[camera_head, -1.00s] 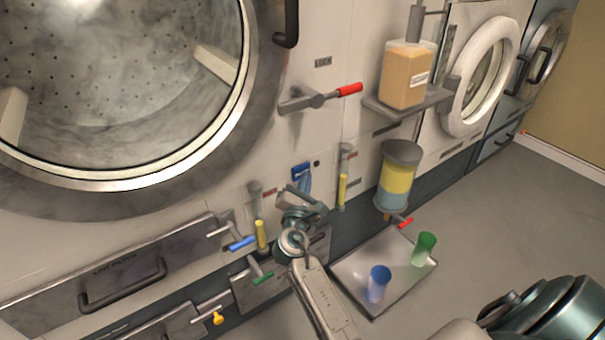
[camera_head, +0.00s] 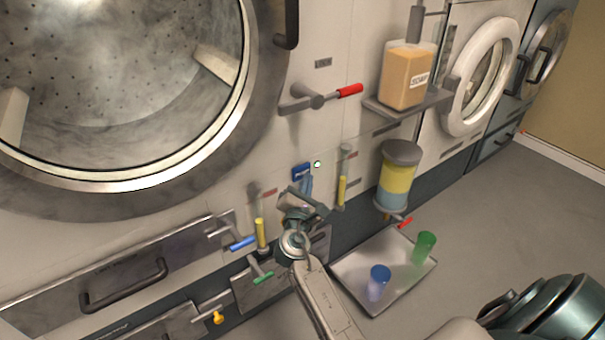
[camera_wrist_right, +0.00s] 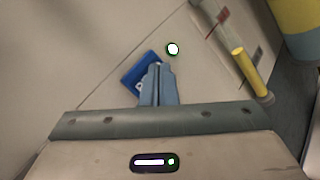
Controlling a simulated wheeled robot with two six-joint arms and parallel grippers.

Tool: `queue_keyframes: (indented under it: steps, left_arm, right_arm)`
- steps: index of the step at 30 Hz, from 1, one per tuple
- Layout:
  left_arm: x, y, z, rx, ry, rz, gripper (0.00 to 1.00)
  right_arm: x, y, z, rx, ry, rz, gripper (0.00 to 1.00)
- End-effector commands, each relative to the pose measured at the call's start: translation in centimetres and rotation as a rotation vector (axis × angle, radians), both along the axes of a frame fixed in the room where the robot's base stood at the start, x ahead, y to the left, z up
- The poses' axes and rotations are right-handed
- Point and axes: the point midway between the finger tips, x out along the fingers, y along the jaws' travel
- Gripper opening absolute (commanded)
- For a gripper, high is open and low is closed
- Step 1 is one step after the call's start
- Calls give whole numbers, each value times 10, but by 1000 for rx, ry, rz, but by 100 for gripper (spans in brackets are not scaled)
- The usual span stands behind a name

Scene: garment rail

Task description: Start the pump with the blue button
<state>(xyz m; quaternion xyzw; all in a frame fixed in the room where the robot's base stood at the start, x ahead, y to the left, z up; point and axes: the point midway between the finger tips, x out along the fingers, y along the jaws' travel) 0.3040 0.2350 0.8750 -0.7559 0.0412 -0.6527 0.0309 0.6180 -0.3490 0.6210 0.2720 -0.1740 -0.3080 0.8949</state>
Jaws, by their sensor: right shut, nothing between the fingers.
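The blue button (camera_head: 300,171) is a small blue plate on the white machine front, below the red-handled lever. In the right wrist view the blue button (camera_wrist_right: 138,74) shows behind my fingers, which hide its right part. My right gripper (camera_head: 306,182) is shut and empty, with its fingertips at the button's lower edge in the head view. The closed fingertips also show in the right wrist view (camera_wrist_right: 159,68); I cannot tell whether they touch the button. A small round lamp (camera_head: 317,164) beside the button glows white-green. My left gripper is not in view.
A red-handled lever (camera_head: 348,90) sticks out above. Yellow-handled levers (camera_head: 341,190) flank the button's area. A soap bottle (camera_head: 407,77), a layered yellow and blue container (camera_head: 398,178) and a tray (camera_head: 350,271) with blue and green cups stand to the right.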

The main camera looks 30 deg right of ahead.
Motion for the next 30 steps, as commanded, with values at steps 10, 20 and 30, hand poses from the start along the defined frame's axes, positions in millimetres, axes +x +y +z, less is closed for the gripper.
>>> queue_keyframes:
  steps: [10, 20, 30]
  left_arm:
    - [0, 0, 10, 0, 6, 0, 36]
    - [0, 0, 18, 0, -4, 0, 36]
    - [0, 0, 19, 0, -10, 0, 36]
  right_arm:
    - [-33, -3, 1, -1, 3, -1, 0]
    - [-58, -5, 1, -1, 1, 0, 0]
    - [-59, -5, 0, -1, 1, 0, 0]
